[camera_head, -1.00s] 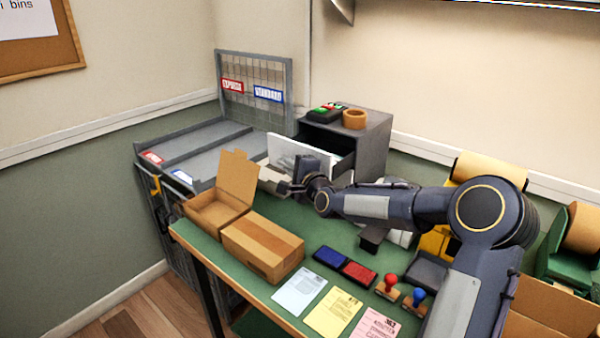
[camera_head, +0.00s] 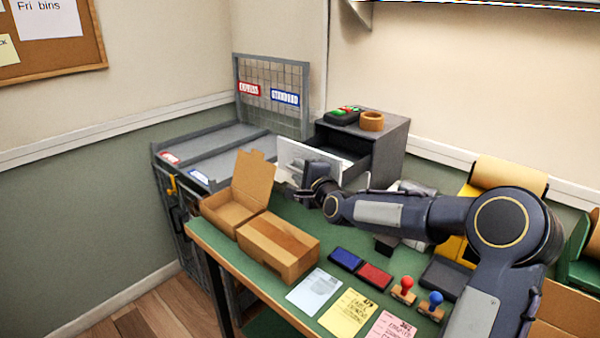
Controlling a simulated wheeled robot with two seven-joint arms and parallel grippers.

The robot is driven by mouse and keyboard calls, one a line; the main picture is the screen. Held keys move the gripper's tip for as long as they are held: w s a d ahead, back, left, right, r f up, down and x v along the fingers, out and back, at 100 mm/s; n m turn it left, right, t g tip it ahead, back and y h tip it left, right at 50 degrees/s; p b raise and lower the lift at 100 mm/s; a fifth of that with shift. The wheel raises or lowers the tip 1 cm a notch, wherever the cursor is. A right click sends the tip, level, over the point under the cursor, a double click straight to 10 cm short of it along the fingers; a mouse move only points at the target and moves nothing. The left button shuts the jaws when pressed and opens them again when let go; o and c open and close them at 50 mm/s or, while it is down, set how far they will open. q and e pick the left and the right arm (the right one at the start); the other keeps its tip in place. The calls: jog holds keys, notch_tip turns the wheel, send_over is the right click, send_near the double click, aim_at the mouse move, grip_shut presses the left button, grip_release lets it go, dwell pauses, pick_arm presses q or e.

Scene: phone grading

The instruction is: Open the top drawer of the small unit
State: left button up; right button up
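The small unit (camera_head: 392,150) is a grey cabinet at the back of the green table. Its top drawer is pulled out, with a white front panel (camera_head: 294,152) standing clear of the cabinet and a dark, open interior (camera_head: 345,152) behind it. My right arm comes in from the right, and my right gripper (camera_head: 292,186) is at the outer face of the drawer front. My wrist hides part of the panel, its handle area and most of the fingers, so I cannot tell whether the fingers are closed on a handle. My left gripper is not in view.
An open carton (camera_head: 228,213) and a closed box (camera_head: 278,247) stand left of my arm. Ink pads (camera_head: 374,276), stamps (camera_head: 403,291) and paper slips (camera_head: 314,291) lie in front.

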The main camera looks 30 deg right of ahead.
jog(key=shift+s, duration=0.4)
jog(key=s+b, duration=0.1)
jog(key=s, duration=0.6)
jog(key=shift+r, duration=0.35)
jog(key=s+a+f+n+g+y+p, duration=0.1)
jog(key=s+a+f+n+g, duration=0.2)
jog(key=s+n, duration=0.3)
jog(key=s+a+f+n+g+y, duration=0.1)
jog(key=s+a+f+n+g, duration=0.2)
jog(key=s, duration=1.3)
jog(key=s+a+f+n+g+y+p, duration=0.1)
jog(key=s+a+f+n+g, duration=0.2)
jog(key=s+n, duration=0.6)
jog(key=s+a+g, duration=0.2)
jog(key=s+a, duration=0.1)
jog(key=shift+a+n+y+p, duration=0.15)
jog(key=shift+n+y+p, duration=0.15)
jog(key=shift+y, duration=0.1)
